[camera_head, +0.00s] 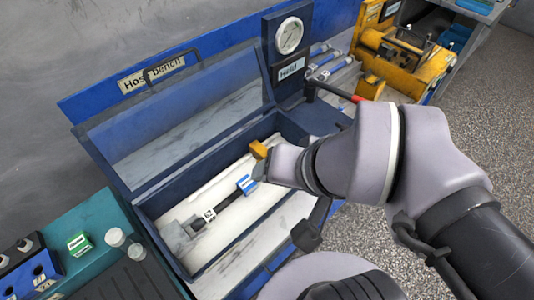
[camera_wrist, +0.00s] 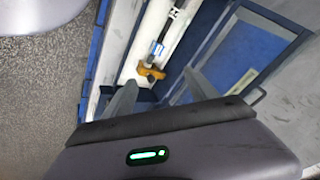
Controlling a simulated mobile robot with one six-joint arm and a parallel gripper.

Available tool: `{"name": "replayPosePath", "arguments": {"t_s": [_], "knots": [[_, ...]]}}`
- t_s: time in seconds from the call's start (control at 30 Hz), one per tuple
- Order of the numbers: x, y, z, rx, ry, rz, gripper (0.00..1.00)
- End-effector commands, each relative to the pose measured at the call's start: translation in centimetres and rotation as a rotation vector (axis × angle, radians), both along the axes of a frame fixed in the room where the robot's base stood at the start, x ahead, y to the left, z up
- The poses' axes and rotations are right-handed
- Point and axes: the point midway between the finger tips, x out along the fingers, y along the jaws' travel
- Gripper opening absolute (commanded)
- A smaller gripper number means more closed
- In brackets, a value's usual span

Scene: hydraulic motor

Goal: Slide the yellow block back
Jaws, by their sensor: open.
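The yellow block (camera_head: 258,149) sits inside the open bench box, at the right end of the hose line. In the wrist view the yellow block (camera_wrist: 151,72) lies ahead of and between my two spread fingers, with a gap to each side. My gripper (camera_head: 266,168) is open and reaches into the box from the right; it also shows in the wrist view (camera_wrist: 158,79). In the head view it hides part of the block. A black hose (camera_head: 232,201) with a blue-and-white tag (camera_head: 246,184) lies beyond the block.
The bench box (camera_head: 185,254) has raised walls and a clear lid (camera_head: 170,120) tilted up behind. A gauge post (camera_head: 289,60) and a red-tipped lever (camera_head: 335,91) stand near my arm. A teal unit (camera_head: 90,218) is at left, and yellow machinery (camera_head: 400,55) is at back right.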

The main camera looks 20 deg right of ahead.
Motion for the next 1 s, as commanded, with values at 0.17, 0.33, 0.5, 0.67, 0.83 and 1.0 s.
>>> {"name": "replayPosePath", "arguments": {"t_s": [0.17, 0.33, 0.5, 0.67, 0.83, 1.0], "knots": [[0.0, 0.0, 0.0, 0.0, 0.0, 0.0, 0.67], [0.0, 0.0, 0.0, 0.0, 0.0, 0.0, 0.67], [1.3, -0.2, 0.8, -0.011, 0.031, 0.003, 0.51], [9.4, -1.8, 2.5, -0.078, 0.201, 0.028, 0.51], [18.7, -3.9, -1.4, -0.153, 0.389, 0.064, 0.51], [23.0, -5.2, -6.2, -0.192, 0.491, 0.089, 0.51]]}}
